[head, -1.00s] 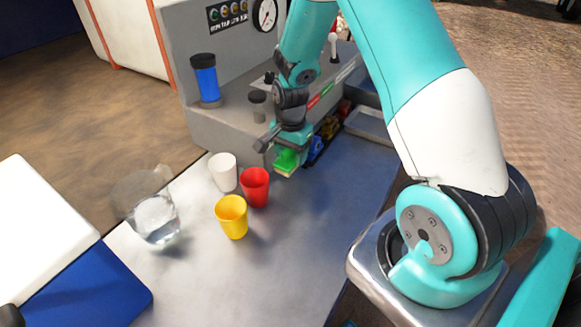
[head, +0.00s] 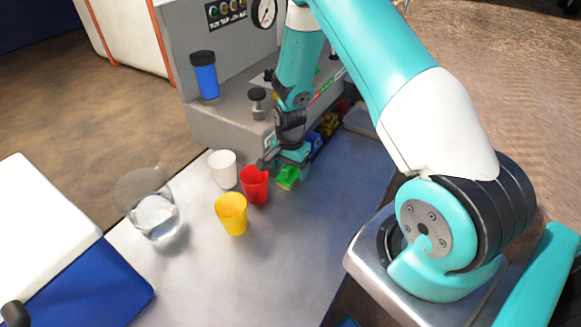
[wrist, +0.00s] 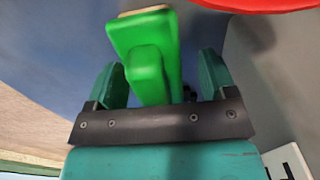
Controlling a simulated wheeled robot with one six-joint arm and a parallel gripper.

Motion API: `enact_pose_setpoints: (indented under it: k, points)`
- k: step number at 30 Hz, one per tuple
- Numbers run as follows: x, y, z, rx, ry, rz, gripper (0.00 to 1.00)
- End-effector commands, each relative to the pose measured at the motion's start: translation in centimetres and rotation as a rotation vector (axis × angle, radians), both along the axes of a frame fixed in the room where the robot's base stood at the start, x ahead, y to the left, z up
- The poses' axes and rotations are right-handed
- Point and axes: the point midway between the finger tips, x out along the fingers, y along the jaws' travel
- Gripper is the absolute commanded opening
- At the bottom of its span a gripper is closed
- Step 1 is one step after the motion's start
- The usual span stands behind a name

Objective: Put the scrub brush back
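The green scrub brush (head: 288,178) lies on the blue-grey counter (head: 262,255), just right of the red cup. In the wrist view the brush's green handle (wrist: 150,75) stands between my two fingers, with a pale edge at its far end. My gripper (head: 286,166) is low over the counter at the brush. In the wrist view my gripper (wrist: 160,65) is open, its teal fingers spread on either side of the handle. A clear gap shows between the handle and the right finger. The brush's underside is hidden.
Red (head: 254,187), yellow (head: 232,215) and white (head: 223,170) cups stand close on the left; the red one is nearest. A glass pitcher (head: 155,214) is farther left. The grey machine (head: 222,118) stands behind, with small colored items to the right. The counter's front is clear.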

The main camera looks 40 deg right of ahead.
Motion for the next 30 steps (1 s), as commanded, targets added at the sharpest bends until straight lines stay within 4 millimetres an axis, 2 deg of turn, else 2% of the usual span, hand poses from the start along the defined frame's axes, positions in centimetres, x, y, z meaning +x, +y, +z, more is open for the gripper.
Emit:
enact_pose_setpoints:
  k: [11,14,24,30]
  points:
    - [0.1,0.0,0.7,0.000,-0.002,0.000,0.78]
    - [0.2,0.0,2.0,-0.001,-0.006,0.000,0.78]
    - [0.2,0.0,9.2,-0.001,-0.005,0.000,0.78]
    - [0.2,0.0,11.8,0.000,-0.002,0.001,0.78]
